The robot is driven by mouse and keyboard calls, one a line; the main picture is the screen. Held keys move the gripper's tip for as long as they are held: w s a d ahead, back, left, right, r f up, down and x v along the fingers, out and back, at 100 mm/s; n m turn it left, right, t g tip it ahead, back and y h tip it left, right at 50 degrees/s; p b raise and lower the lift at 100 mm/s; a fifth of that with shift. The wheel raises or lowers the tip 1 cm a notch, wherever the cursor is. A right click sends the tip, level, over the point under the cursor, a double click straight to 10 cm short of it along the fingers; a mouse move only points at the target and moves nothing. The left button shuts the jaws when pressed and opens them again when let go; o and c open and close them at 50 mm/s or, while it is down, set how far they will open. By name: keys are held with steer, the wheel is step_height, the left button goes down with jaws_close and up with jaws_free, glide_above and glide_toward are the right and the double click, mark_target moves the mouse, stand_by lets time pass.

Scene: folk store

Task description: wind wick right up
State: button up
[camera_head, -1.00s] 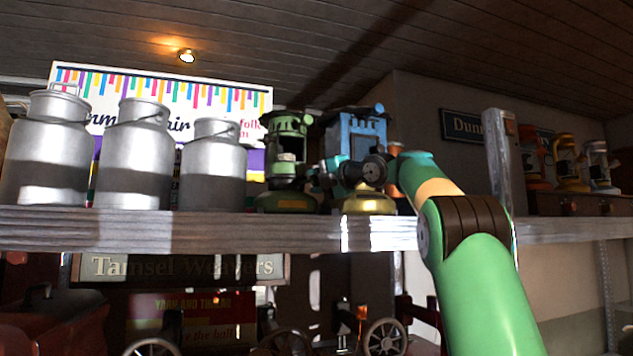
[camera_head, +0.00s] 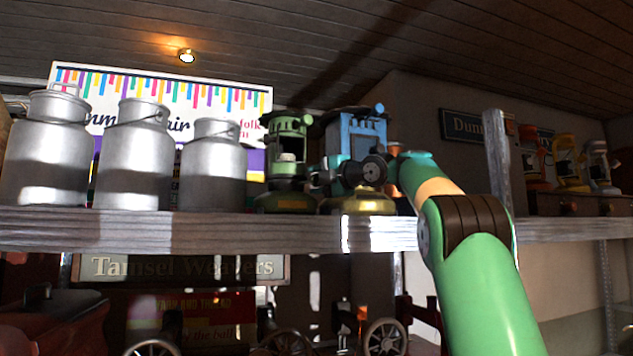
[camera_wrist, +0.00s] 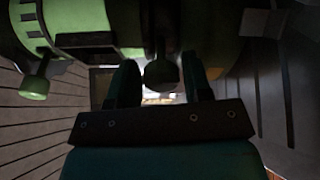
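A green lantern (camera_head: 287,190) stands upright on the shelf. My gripper reaches towards its right side from in front of a blue lantern with a brass base (camera_head: 362,130). In the wrist view, the green lantern's body (camera_wrist: 85,18) fills the top. A small dark green knob (camera_wrist: 161,74) sits between the two fingertips of my gripper (camera_wrist: 160,75). The fingers are apart, with a narrow gap visible on each side of the knob. Another green knob (camera_wrist: 36,84) sticks out at the left. The wick itself cannot be made out.
Several metal milk churns (camera_head: 131,160) stand left of the lanterns on the wooden shelf (camera_head: 180,228). The blue lantern is close behind my wrist. More lanterns (camera_head: 567,160) stand far right. A sign (camera_head: 180,268) hangs below the shelf.

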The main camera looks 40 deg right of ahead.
steer(key=shift+o, duration=0.9)
steer(key=shift+s+f, duration=0.1)
steer(key=shift+s, duration=0.2)
steer(key=s+d+b, duration=0.1)
steer(key=s+b, duration=0.4)
steer(key=s, duration=1.1)
steer(key=shift+s, duration=0.4)
